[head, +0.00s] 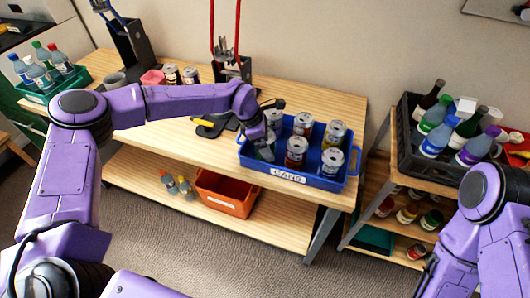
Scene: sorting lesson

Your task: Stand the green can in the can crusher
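The blue tray labelled CANS (335,184) stands on the table and holds several cans. A can that looks green (267,153) is at its left end, largely hidden by my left gripper. My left gripper (262,134) reaches down over that can, its fingers at or around it. Whether they are closed on it cannot be made out. A black press with red handles (231,68), which looks like the can crusher, stands on the table behind and left of the tray. My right arm is at the lower right; its gripper does not show.
A second black press (131,42) stands further left, near a green crate (41,98) of bottles. A yellow-and-black item (209,128) lies left of the tray. A dark crate (408,158) of bottles is on the right shelf. An orange bin (227,196) sits on the lower shelf.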

